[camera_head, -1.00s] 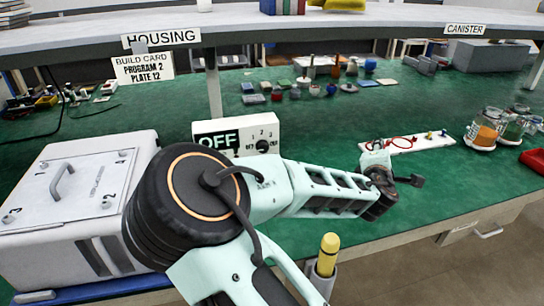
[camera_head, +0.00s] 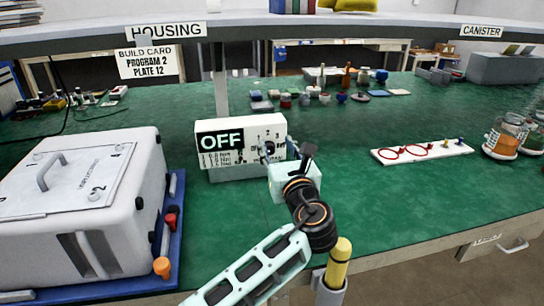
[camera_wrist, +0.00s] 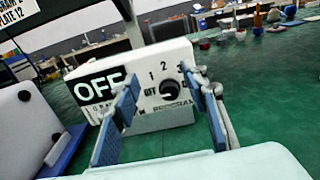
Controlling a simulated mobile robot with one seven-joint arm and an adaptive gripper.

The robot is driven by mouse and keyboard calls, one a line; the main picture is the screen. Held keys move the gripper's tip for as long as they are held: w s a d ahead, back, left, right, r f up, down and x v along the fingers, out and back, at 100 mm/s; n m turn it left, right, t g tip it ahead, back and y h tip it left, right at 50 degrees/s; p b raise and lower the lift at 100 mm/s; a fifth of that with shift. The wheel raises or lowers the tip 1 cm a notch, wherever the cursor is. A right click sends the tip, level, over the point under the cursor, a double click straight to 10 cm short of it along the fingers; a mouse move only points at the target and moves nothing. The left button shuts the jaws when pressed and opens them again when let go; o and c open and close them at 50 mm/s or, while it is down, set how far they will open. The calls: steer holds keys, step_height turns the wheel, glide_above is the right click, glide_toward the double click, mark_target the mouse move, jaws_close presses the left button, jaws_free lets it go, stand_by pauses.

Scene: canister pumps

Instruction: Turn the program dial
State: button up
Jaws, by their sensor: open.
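The white program box (camera_head: 225,133) stands on the green bench, with a black display reading OFF on its left part. In the wrist view the box (camera_wrist: 150,58) shows its black round dial (camera_wrist: 172,89) with the marks OFF, 1, 2 and 3 around it. The dial's pointer setting is too small to tell for sure. My gripper (camera_wrist: 168,118) is open, its two blue-padded fingers apart, with the dial showing between them and beyond the tips. In the head view my gripper (camera_head: 276,150) is in front of the box's right part and hides the dial. I cannot see contact.
A white housing with a handled lid (camera_head: 90,190) sits on a blue tray at left. A build card (camera_head: 151,63) reads program 2, plate 12. A white strip with red rings (camera_head: 421,151) and jars (camera_head: 505,135) stand at right. Green bench lies clear between.

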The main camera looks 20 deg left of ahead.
steer(key=b, duration=0.2)
glide_toward(270, 150)
steer(key=b+x, duration=0.1)
steer(key=x, duration=0.6)
steer(key=shift+f, duration=0.1)
steer(key=shift+w+a, duration=0.4)
steer(key=shift+w, duration=0.15)
jaws_close()
